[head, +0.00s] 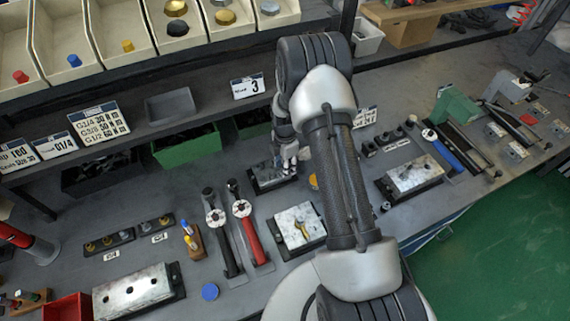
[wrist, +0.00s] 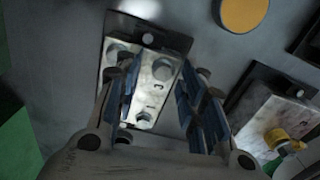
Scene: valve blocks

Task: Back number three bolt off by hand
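A pale metal valve block (wrist: 152,92) on a dark base lies below my gripper in the wrist view. Several round bolt heads or holes show on its top. One bolt (wrist: 163,69) is near a small mark that looks like a 3; I cannot read it surely. My gripper (wrist: 160,80) is open, its two fingers apart with the block seen between them. Nothing shows held. In the head view my gripper (head: 287,152) is over the block (head: 270,177), and my arm hides part of that area.
A second block (head: 299,228) with a yellow-handled valve stands to the right, also in the wrist view (wrist: 272,125). Black and red torque wrenches (head: 249,229) lie in front. A shelf with a card marked 3 (head: 247,86) is behind. A yellow disc (wrist: 244,12) lies near.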

